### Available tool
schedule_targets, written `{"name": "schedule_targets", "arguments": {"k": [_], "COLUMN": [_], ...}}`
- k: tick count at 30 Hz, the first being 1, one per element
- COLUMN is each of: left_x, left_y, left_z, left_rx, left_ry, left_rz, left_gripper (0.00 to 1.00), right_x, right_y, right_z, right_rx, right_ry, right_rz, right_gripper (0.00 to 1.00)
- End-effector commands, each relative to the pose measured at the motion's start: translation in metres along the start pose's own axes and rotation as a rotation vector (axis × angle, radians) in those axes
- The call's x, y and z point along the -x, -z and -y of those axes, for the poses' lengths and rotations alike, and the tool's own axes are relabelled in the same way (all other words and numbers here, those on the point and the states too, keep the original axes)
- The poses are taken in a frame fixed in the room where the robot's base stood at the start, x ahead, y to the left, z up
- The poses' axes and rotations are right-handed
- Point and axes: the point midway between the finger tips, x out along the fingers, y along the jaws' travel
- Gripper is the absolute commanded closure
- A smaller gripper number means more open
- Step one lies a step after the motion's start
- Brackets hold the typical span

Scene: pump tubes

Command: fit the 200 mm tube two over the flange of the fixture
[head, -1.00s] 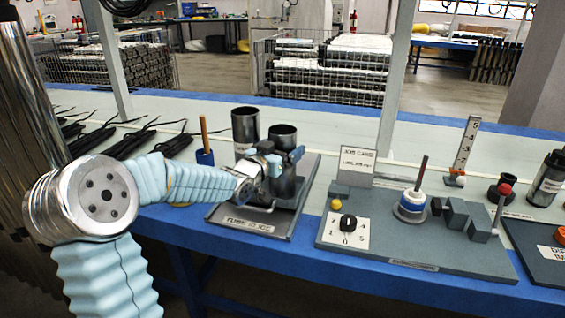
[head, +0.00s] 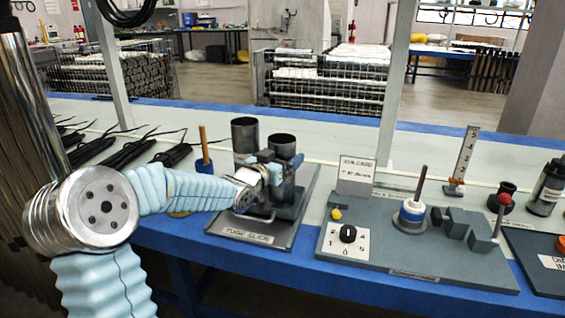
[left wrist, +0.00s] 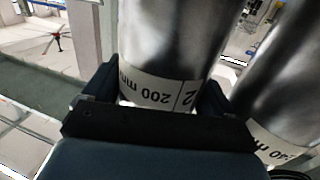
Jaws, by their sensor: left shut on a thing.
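Tube two is a shiny dark metal cylinder (head: 283,147) standing upright on the tube slide (head: 250,236). My left gripper (head: 281,161) reaches it from the left and is shut on it. In the left wrist view the gripper's fingers (left wrist: 166,98) sit on both sides of tube two (left wrist: 172,50), just around its label reading 200 mm and 2. The fixture's flange seems to be the stepped round part (head: 411,214) with a thin rod on the grey board to the right. My right gripper is not in view.
Another dark tube (head: 245,136) stands close behind and left of tube two. A job card (head: 356,177), a dial (head: 347,233) and grey blocks (head: 462,224) stand on the grey board. A blue cup with an orange stick (head: 203,163) is left of the slide.

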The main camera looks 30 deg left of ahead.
Motion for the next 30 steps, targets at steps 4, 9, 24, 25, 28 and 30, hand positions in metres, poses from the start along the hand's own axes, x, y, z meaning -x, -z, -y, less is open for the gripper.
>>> {"name": "schedule_targets", "arguments": {"k": [4,9,24,25,28,30], "left_x": [0.000,0.015,0.102,0.108,0.123,0.131], "left_y": [0.019,0.047,0.114,0.116,0.122,0.125], "left_z": [-0.001,0.000,-0.002,-0.002,-0.002,-0.002], "left_rx": [-0.002,-0.006,-0.004,-0.004,-0.002,-0.003], "left_ry": [-0.001,0.001,-0.001,0.000,-0.001,-0.001], "left_rz": [-0.006,-0.007,-0.006,-0.007,-0.005,-0.005], "left_gripper": [0.64,0.64,0.64,0.64,0.64,0.64], "right_x": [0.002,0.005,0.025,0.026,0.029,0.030], "right_y": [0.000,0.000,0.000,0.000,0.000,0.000], "right_z": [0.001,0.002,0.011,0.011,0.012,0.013], "right_rx": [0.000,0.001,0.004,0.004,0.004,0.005], "right_ry": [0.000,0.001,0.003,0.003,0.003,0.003], "right_rz": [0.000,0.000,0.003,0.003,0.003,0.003], "right_gripper": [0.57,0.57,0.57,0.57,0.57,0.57]}}
